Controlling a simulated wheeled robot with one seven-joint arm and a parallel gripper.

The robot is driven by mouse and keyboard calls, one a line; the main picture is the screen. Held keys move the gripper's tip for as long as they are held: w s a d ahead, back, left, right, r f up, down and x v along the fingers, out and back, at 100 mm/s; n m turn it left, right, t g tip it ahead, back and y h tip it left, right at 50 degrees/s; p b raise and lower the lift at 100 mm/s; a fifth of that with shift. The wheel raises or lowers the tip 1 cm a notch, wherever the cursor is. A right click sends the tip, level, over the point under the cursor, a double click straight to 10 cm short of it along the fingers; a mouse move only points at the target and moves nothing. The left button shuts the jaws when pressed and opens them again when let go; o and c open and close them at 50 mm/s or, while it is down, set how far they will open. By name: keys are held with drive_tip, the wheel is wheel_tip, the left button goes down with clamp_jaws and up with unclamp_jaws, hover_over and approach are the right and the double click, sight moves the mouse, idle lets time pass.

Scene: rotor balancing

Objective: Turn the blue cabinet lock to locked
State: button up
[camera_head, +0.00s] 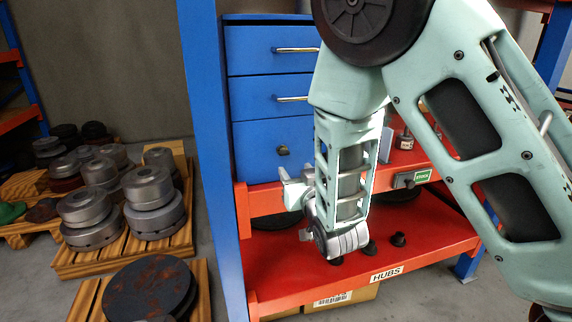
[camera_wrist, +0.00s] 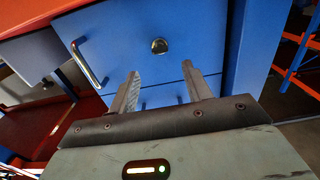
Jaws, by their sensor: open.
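The blue cabinet (camera_head: 272,85) stands on the red shelf, with two handled drawers and a lower front. The lock (camera_head: 283,151) is a small round knob on that lower front. In the wrist view the lock (camera_wrist: 159,46) is a round metal piece on the blue front, ahead of my gripper. My gripper (camera_wrist: 160,85) is open and empty, its two fingers apart with the blue front between and beyond them. In the head view my gripper (camera_head: 288,190) is just below the lock, apart from it. The lock's turned position is too small to tell.
A metal handle (camera_wrist: 88,64) sticks out left of the lock in the wrist view. A blue rack post (camera_head: 212,150) stands left of the cabinet. The red lower shelf (camera_head: 290,270) holds dark hubs. Pallets with metal rotors (camera_head: 150,190) stand at the left.

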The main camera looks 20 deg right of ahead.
sight(284, 153)
drive_tip(key=w+p, duration=0.1)
drive_tip(key=w, duration=0.8)
drive_tip(key=shift+w, duration=0.15)
drive_tip(key=shift+r, duration=0.1)
drive_tip(key=shift+c, duration=0.3)
drive_tip(key=c, duration=0.9)
